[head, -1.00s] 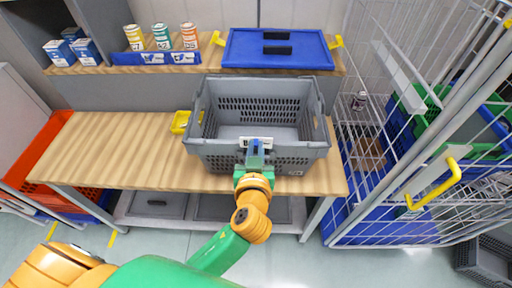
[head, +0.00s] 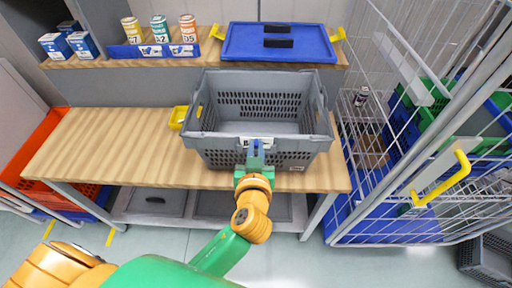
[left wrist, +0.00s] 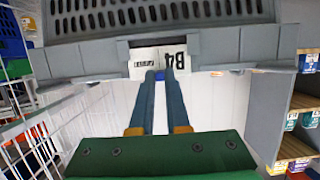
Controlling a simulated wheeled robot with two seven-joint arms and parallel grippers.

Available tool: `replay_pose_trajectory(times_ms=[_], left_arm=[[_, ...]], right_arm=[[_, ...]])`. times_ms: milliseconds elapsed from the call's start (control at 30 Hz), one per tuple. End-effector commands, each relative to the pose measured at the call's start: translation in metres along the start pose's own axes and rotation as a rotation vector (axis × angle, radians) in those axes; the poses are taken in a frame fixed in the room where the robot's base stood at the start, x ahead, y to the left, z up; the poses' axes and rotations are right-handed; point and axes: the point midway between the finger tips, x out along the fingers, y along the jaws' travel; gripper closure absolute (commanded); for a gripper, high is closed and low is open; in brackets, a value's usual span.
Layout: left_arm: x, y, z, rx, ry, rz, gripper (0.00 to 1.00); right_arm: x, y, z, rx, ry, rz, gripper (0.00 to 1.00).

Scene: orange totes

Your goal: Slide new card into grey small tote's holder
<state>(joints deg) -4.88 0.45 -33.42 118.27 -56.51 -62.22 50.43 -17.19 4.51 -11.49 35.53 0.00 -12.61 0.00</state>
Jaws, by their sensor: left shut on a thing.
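The grey small tote (head: 210,146) stands on the wooden bench, its perforated front side facing me. A white card with dark print (head: 244,143) is at the middle of its front rim. I cannot tell how deep the card is in the holder. My right gripper is not in view.
The bench's left part (head: 100,150) is clear. A wire cage cart (head: 352,165) stands close on the right.

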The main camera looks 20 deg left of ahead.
Motion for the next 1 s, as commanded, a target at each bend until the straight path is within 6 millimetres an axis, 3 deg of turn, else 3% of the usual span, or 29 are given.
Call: replay_pose_trajectory(times_ms=[400,433,533,833,1000], left_arm=[[0.002,0.000,0.007,0.000,-0.001,-0.001,1.00],[0.002,0.000,0.007,0.000,-0.001,-0.001,0.78],[0.002,0.000,0.007,0.000,-0.001,-0.001,0.51],[0.001,0.000,0.008,-0.001,-0.001,0.000,0.51],[-0.030,0.000,0.011,-0.004,-0.004,0.001,0.51]], right_arm=[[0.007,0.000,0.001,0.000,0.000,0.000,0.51],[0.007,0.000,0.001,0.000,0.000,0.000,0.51],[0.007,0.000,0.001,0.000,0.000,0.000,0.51],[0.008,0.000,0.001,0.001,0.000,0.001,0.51],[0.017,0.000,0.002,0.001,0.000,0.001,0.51]])
